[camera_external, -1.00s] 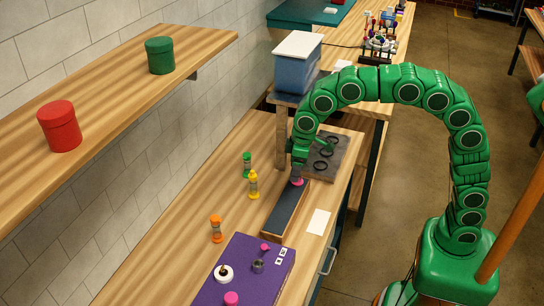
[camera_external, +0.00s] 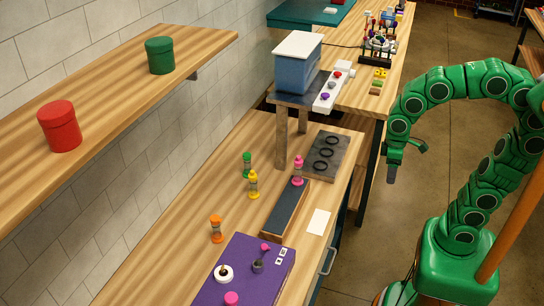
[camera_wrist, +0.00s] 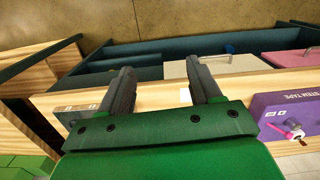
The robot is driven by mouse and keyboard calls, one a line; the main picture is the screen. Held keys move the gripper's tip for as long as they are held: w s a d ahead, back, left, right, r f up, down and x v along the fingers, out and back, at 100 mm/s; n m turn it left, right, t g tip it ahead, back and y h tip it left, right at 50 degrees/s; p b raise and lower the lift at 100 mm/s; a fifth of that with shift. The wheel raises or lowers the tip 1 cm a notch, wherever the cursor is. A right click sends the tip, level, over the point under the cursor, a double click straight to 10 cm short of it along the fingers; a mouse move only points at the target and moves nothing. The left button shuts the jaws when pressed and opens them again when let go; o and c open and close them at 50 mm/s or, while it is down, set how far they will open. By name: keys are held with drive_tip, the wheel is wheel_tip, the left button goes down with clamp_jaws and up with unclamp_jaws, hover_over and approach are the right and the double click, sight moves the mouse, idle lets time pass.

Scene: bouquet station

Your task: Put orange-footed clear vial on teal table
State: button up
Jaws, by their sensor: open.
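The orange-footed clear vial (camera_external: 216,229) stands upright on the wooden bench, left of the long dark tray, with orange ends and a clear middle. The teal table (camera_external: 290,17) is at the far back, its top partly cut off by the picture edge. My gripper (camera_external: 391,175) hangs off the right side of the bench in the external view, well away from the vial. In the wrist view my gripper (camera_wrist: 160,88) has its two fingers wide apart with nothing between them. The vial is not visible to me in the wrist view.
A pink vial (camera_external: 298,172) stands at the far end of the dark tray (camera_external: 284,213). Green (camera_external: 247,165) and yellow (camera_external: 253,185) vials stand nearby. A purple box (camera_external: 225,288) is in front. A blue bin (camera_external: 298,68) stands on a raised stand behind. The wooden shelf (camera_external: 110,85) overhangs at left.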

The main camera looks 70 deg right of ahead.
drive_tip(key=s+d+f+g, duration=0.1)
drive_tip(key=s+d+f, duration=0.1)
drive_tip(key=s, duration=1)
drive_tip(key=shift+s+f+m, duration=0.3)
drive_tip(key=shift+f+m, duration=0.1)
drive_tip(key=shift+f, duration=0.3)
